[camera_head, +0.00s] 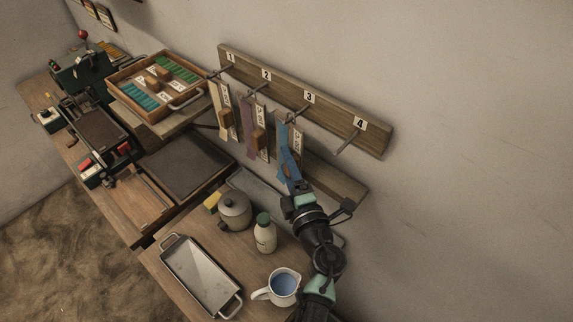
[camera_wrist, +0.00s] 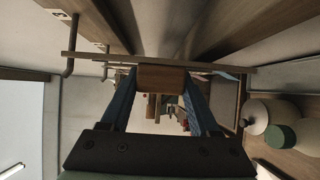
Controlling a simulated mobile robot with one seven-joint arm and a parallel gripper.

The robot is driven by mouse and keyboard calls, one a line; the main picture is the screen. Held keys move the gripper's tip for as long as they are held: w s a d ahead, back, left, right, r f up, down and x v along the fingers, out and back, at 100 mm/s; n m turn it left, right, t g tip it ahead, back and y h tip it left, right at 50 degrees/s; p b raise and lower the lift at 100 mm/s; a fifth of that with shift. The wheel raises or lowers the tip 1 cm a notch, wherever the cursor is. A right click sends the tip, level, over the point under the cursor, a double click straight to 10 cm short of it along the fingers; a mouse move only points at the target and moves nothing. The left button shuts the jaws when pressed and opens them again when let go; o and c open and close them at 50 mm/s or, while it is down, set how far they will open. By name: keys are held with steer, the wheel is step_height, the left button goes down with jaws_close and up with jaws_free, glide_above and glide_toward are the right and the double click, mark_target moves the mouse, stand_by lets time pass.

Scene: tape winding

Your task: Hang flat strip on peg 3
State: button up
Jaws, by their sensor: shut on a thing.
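The flat strip (camera_head: 298,138) is a narrow pale labelled piece, upright just below peg 3 (camera_head: 297,115). It shows edge-on in the wrist view as a thin bar (camera_wrist: 95,57) across the picture. My gripper (camera_head: 288,163) is shut on the strip's brown block, which sits between the blue fingers in the wrist view (camera_wrist: 162,80). The strip's top is close to peg 3. I cannot tell whether the peg passes through it. Blue material shows beside the strip in the head view; part of it is my fingers.
Similar pieces with blocks hang at peg 1 (camera_head: 222,73) and peg 2 (camera_head: 253,90). Peg 4 (camera_head: 348,143) is bare. Below are a lidded pot (camera_head: 235,212), a bottle (camera_head: 265,235), a jug (camera_head: 284,284) and a metal tray (camera_head: 200,275).

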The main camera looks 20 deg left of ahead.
steer(key=shift+w+d, duration=0.2)
steer(key=shift+d, duration=0.15)
steer(key=o, duration=1.5)
steer(key=shift+a, duration=0.1)
steer(key=shift+s, duration=0.15)
steer(key=shift+b+v, duration=0.8)
steer(key=shift+v, duration=5.6)
